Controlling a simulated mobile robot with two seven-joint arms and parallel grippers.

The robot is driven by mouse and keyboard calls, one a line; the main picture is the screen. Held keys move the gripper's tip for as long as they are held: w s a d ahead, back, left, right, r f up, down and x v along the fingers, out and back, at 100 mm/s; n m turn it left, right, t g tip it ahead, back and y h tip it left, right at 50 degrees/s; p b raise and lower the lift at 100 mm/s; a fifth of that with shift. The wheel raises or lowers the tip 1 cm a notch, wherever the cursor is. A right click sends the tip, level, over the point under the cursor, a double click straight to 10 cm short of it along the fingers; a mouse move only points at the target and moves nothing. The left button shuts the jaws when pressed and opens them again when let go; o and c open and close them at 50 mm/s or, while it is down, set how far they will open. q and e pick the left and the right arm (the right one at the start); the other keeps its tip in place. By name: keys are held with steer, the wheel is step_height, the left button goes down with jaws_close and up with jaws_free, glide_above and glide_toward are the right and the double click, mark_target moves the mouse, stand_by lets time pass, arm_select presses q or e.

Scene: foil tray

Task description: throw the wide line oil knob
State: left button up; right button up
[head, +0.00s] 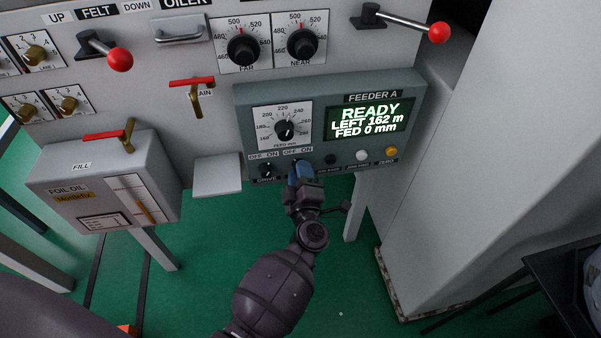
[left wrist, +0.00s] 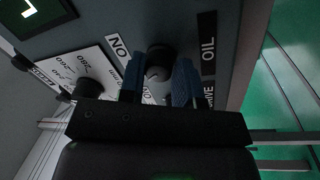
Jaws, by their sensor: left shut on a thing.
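The oil knob (left wrist: 158,58) is a round dark knob beside the OIL label (left wrist: 208,50) in the left wrist view. It sits in the lower row of the grey-green FEEDER A panel (head: 350,95), under an OFF ON label. My left gripper (head: 300,170) reaches up to it from below. Its blue fingers stand on either side of the knob, and it also shows in the left wrist view (left wrist: 158,82), shut on the knob. In the head view the gripper hides the knob. Which way the knob is set is hard to tell. My right gripper is not in view.
The drive knob (head: 267,170) is close by on the left. A feed dial (head: 284,128) and a display (head: 368,119) reading READY, LEFT 162 m, FED 0 mm are above. White and yellow buttons (head: 391,151) are on the right. The foil oil box (head: 105,180) stands left.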

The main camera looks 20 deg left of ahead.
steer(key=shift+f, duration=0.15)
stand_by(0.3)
arm_select(q)
steer(key=o, duration=0.9)
steer(key=shift+s, duration=0.1)
